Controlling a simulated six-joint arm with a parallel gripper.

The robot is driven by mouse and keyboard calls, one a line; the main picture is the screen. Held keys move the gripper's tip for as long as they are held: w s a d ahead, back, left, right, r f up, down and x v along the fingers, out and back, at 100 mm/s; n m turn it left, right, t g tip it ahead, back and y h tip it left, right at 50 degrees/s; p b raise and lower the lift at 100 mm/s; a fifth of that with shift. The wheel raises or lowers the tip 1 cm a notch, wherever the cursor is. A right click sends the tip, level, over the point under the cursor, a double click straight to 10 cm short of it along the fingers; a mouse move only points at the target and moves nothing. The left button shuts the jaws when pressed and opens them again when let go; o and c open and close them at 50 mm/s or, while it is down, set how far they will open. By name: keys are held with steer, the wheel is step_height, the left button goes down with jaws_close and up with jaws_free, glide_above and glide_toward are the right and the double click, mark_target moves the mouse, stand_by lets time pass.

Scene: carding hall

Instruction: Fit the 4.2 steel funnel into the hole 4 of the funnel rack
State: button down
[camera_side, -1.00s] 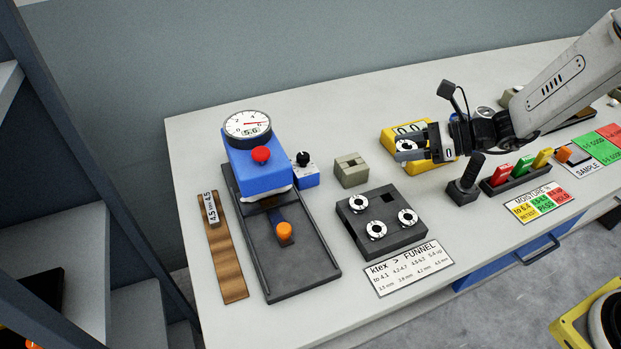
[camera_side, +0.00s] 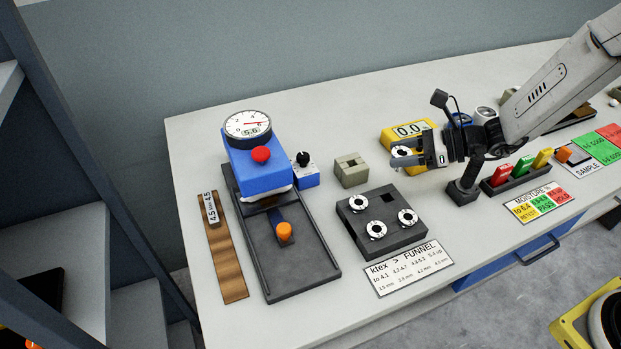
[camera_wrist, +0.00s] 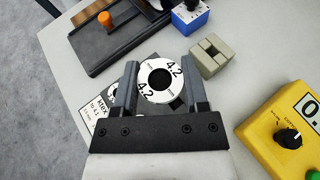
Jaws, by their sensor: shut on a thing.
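The steel funnel (camera_wrist: 177,92), a white-faced ring marked 4.2 with a dark central hole, sits between my jaws in the wrist view. My gripper (camera_side: 408,156) is shut on it and holds it near the yellow meter in the side view. The funnel (camera_side: 400,152) shows at the fingertips there. The dark funnel rack (camera_side: 394,239) stands to the lower left of my gripper. It holds three white ringed funnels, and a square hole (camera_side: 390,197) at its back right is empty. In the wrist view my gripper and the funnel hide most of the rack.
A yellow meter (camera_side: 425,131) is close behind my gripper. A grey-green slotted block (camera_side: 351,172) stands behind the rack. A blue gauge press (camera_side: 255,165) is at left. A black stand (camera_side: 464,193) and colored blocks (camera_side: 502,173) are at right. A funnel chart card (camera_side: 408,268) lies before the rack.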

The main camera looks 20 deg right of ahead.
steer(key=shift+w+f, duration=0.6)
steer(key=shift+f, duration=1.2)
glide_above(389, 190)
steer(key=s+a, duration=0.2)
steer(key=shift+d+f, duration=0.15)
steer(key=shift+f, duration=2.05)
steer(key=shift+f, duration=0.1)
steer(key=shift+f, duration=1.7)
steer(key=shift+f, duration=0.4)
steer(key=shift+c, duration=0.5)
jaws_free()
steer(key=shift+r, duration=0.1)
